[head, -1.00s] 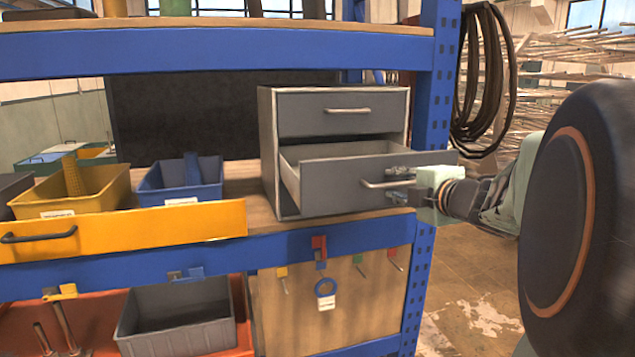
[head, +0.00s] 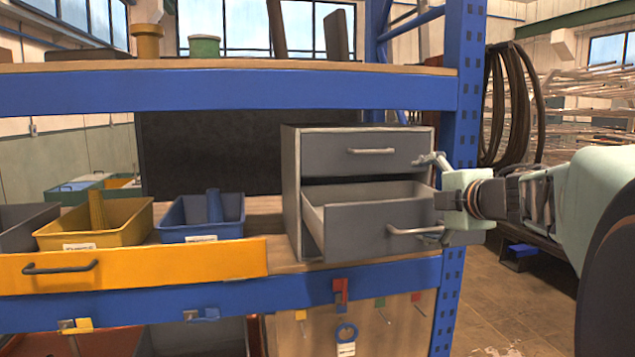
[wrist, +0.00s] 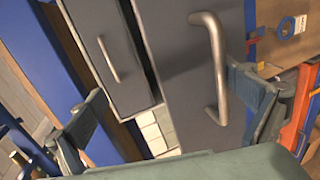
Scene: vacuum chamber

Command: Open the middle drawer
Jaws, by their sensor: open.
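A grey cabinet (head: 291,180) stands on the shelf with two drawers in view. The upper drawer (head: 372,148) is closed. The lower drawer (head: 375,228) is pulled out, its interior showing from above. Its bar handle (head: 416,231) is also large in the wrist view (wrist: 217,68). My gripper (head: 432,198) is open at the right end of the lower drawer's front. In the wrist view its fingers are spread wide (wrist: 172,106), with the handle between them, nearer the right finger. They hold nothing; whether the lower finger touches the handle is unclear.
A wide orange-yellow drawer front (head: 140,270) with its own handle is at the left below yellow (head: 125,222) and blue bins (head: 202,220). A blue rack post (head: 460,120) stands right of the cabinet. Small tools hang below the shelf.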

